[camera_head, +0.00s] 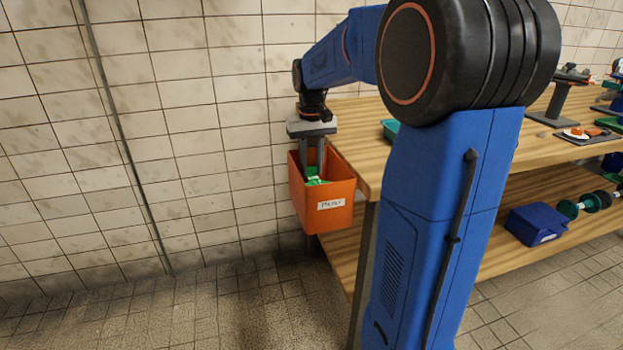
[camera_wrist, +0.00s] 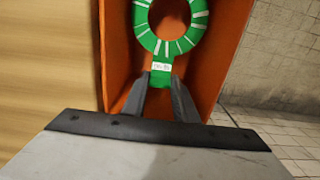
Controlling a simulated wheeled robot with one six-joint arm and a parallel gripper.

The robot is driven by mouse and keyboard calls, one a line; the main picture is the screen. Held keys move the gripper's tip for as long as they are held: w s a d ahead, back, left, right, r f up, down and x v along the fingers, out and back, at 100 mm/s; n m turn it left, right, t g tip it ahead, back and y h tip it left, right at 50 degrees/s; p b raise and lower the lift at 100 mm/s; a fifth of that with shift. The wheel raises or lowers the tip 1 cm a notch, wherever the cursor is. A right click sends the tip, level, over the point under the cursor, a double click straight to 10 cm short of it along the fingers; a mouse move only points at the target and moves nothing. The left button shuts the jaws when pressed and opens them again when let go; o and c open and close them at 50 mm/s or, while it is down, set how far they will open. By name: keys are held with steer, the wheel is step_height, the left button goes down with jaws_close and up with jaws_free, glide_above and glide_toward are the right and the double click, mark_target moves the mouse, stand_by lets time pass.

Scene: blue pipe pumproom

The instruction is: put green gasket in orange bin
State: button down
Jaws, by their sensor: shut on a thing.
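The orange bin (camera_head: 323,204) hangs at the left end of the wooden workbench, with a white label on its front. My gripper (camera_head: 314,172) points down into the bin's opening, with its fingers partly below the rim. In the wrist view the gasket (camera_wrist: 163,68) is a green ring with white marks and a labelled tab. The tab is between my fingertips (camera_wrist: 160,85). The bin's orange walls (camera_wrist: 118,55) surround the gasket; whether it touches the bottom is unclear.
The wooden workbench (camera_head: 355,140) stands right of the bin, with a teal tray (camera_head: 390,129) partly hidden by my arm. A blue bin (camera_head: 538,223) and dark-and-teal parts lie on the lower shelf. A tiled wall is behind; the floor at left is clear.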

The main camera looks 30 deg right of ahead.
mark_target(312, 176)
steer(key=shift+f, duration=2.15)
steer(key=shift+f, duration=0.6)
steer(key=c, duration=1.4)
jaws_free()
steer(key=shift+r, duration=0.1)
step_height(312, 176, up, 13)
